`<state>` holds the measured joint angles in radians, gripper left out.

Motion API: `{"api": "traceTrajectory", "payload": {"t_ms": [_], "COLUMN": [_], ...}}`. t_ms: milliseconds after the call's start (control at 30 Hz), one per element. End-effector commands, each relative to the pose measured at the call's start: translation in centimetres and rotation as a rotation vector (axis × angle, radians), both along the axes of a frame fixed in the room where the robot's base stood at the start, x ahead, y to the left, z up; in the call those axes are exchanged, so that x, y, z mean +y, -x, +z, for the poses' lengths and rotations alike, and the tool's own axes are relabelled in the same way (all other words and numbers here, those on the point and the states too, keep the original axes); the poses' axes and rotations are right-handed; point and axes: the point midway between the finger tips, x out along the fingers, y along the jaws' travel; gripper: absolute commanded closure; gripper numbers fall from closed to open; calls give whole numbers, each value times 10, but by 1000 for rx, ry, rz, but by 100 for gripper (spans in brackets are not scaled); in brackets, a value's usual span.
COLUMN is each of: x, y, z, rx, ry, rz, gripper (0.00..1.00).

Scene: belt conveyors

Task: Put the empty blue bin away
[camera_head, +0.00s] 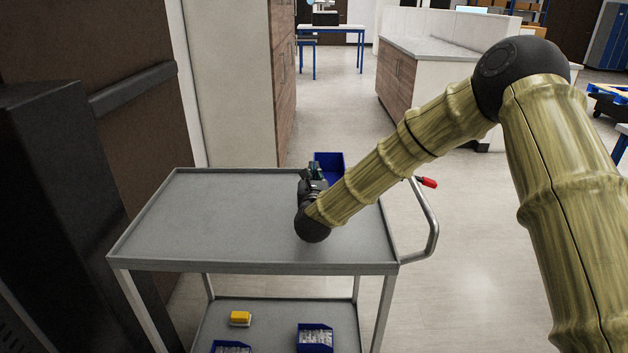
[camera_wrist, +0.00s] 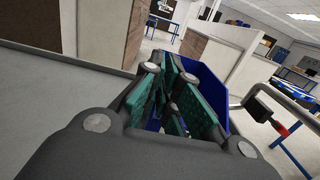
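The blue bin (camera_head: 330,161) is at the far right edge of the grey cart's top shelf in the head view. Its inside is mostly hidden. My gripper (camera_head: 318,173) is right at the bin's near side, low over the cart top. In the wrist view, the green-padded fingers (camera_wrist: 178,95) overlap the blue bin (camera_wrist: 213,82), with blue showing between and beyond them. The fingers hide the contact, so I cannot tell whether they hold the bin wall or whether the bin rests on the cart.
The cart's top (camera_head: 215,215) is otherwise bare. Its lower shelf (camera_head: 275,318) holds a yellow item (camera_head: 240,318) and filled blue bins (camera_head: 314,337). A handle (camera_head: 432,225) sticks out at right. A tall cabinet (camera_head: 235,80) stands behind left, a counter (camera_head: 425,46) behind right, with open floor between.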

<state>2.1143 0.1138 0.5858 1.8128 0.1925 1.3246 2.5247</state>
Motion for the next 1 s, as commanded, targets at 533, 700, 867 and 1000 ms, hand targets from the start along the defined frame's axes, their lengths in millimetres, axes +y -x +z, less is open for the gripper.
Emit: {"api": "traceTrajectory", "payload": {"t_ms": [533,700,867,1000], "x": [0,-1,-1,-1], "y": [-14,-14,-14,-14], "z": [-33,-37,-38,-38], "rx": [1,0,0,1], "ry": [2,0,0,0], "rz": [1,0,0,0], "gripper": [100,100,100,83]}}
